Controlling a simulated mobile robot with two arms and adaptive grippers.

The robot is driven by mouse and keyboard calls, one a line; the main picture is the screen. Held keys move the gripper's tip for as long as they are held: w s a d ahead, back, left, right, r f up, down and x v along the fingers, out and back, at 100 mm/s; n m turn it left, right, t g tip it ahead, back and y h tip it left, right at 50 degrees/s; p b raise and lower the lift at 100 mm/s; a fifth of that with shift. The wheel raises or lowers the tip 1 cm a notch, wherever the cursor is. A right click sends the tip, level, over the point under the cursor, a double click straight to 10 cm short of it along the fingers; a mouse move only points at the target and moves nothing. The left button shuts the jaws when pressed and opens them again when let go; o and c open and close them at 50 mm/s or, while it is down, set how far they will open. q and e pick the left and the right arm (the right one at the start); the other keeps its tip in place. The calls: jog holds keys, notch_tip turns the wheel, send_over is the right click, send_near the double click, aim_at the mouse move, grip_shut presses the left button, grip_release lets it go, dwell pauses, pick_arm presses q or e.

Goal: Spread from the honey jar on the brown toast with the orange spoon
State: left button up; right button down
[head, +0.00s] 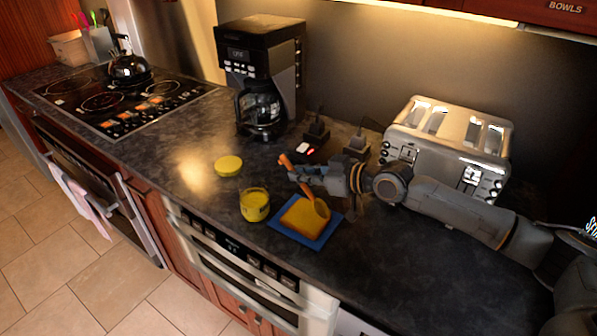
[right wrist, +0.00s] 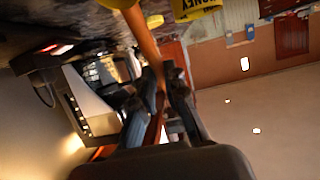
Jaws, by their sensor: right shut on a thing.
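The brown toast (head: 299,216) lies on a blue square board (head: 286,232) near the counter's front edge; its top looks yellow-orange. The honey jar (head: 254,206) stands upright and open just left of the toast; its labelled side shows in the right wrist view (right wrist: 193,9). My right gripper (head: 299,173) is shut on the orange spoon's handle, which also shows in the right wrist view (right wrist: 146,42). The orange spoon (head: 321,207) slants down, its bowl over the toast's right part; I cannot tell if it touches. My left gripper is out of view.
A yellow lid (head: 228,166) lies on the counter behind the jar. A coffee maker (head: 262,75) stands at the back, and a toaster (head: 449,145) stands behind my right arm. The counter between stove (head: 125,98) and jar is mostly clear.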

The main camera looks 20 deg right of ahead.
aim_at(292, 166)
dwell(0.4)
jog(key=shift+w+a, duration=0.8)
jog(key=shift+w, duration=0.25)
jog(key=shift+w, duration=0.1)
jog(key=shift+w+a, duration=0.85)
jog(key=shift+w, duration=0.15)
jog(key=shift+r+p, duration=2.65)
jog(key=shift+r, duration=0.85)
